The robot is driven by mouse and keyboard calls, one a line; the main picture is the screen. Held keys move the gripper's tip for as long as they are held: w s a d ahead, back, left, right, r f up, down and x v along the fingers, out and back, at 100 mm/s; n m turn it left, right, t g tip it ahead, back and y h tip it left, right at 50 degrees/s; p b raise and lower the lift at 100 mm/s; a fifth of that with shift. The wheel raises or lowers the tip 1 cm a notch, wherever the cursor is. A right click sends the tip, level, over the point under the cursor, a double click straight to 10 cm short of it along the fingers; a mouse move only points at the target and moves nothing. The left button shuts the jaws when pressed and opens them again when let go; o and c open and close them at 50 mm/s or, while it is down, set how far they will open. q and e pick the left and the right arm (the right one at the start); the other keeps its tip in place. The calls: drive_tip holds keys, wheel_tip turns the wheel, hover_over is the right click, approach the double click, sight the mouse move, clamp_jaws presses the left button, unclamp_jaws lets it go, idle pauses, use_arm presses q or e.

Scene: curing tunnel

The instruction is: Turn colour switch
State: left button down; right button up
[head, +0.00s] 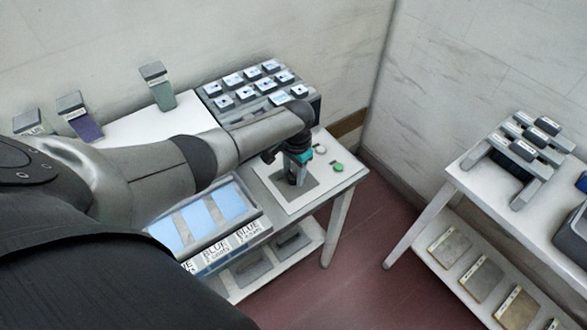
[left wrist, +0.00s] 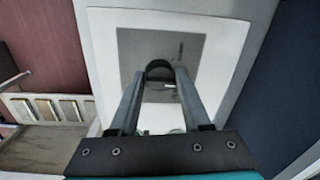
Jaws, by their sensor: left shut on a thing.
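The colour switch is a dark round knob (left wrist: 158,70) on a grey square plate (left wrist: 190,47) set in a white panel. In the left wrist view it sits between the tips of my left gripper (left wrist: 157,80), with one finger on each side. In the head view my left gripper (head: 295,178) points down onto the grey plate (head: 311,183) at the table's right end, and it hides the knob. My left gripper is shut on the switch. A small light mark shows on the plate beside the knob. My right gripper is not in view.
A green button (head: 338,167) and a pale button (head: 320,149) sit behind the plate. A tray of blue panels (head: 197,217) lies left of the switch. Another table (head: 463,176) stands at the right, past open floor.

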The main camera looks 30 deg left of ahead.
use_arm(q)
drive_tip(key=shift+d, duration=0.1)
idle(0.4)
drive_tip(key=shift+c, duration=1.9)
unclamp_jaws()
wheel_tip(320, 180, up, 15)
drive_tip(key=p, duration=0.3)
drive_tip(key=shift+d+r, duration=0.15)
drive_tip(key=shift+d, duration=0.25)
drive_tip(key=shift+s, duration=0.1)
